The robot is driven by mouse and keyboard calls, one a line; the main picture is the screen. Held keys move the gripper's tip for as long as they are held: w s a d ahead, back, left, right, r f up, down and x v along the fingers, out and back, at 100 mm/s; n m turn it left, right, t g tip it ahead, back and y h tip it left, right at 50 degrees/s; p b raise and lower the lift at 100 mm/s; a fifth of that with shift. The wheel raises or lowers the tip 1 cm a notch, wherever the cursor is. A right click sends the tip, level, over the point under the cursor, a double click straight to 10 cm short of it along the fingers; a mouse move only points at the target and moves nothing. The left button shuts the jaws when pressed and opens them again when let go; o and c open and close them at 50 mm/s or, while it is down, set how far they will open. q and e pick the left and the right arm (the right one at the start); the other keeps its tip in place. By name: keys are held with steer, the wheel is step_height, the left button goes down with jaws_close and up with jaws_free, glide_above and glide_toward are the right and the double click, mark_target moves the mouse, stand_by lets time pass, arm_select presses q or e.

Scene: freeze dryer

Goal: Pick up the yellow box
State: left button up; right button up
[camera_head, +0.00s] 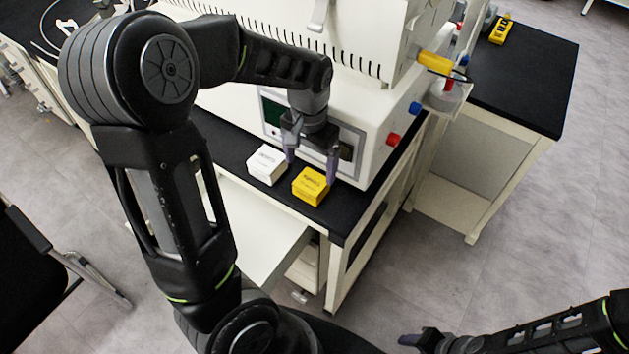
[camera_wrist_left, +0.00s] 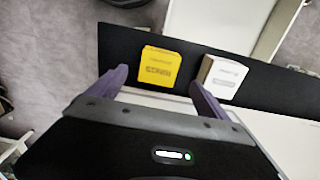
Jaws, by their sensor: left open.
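The yellow box (camera_head: 310,186) sits on the black bench top near its front corner, close to the front of the white machine. My left gripper (camera_head: 311,166) points down just above and behind the box, with its purple fingers apart and nothing between them. In the left wrist view the yellow box (camera_wrist_left: 163,67) lies ahead of the open left gripper (camera_wrist_left: 157,84), between the lines of the two fingers, with no grip on it. My right gripper (camera_head: 410,341) is low at the bottom right, away from the bench, and its opening is unclear.
A white box (camera_head: 267,165) stands just left of the yellow box in the head view, with a small gap. The white machine (camera_head: 380,160), with red and blue knobs, rises right behind. The bench's front edge is close. Another black-topped table (camera_head: 525,80) stands at right.

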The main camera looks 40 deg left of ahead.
mark_target(311, 181)
arm_select(q)
steer(key=shift+f, duration=1.35)
steer(key=shift+d+f+p, duration=0.1)
steer(key=shift+f+p, duration=0.45)
steer(key=shift+f, duration=2.05)
steer(key=c, duration=1.4)
steer(key=shift+r, duration=0.15)
steer(key=shift+c, duration=0.3)
step_height(311, 181, up, 18)
steer(key=shift+b, duration=0.3)
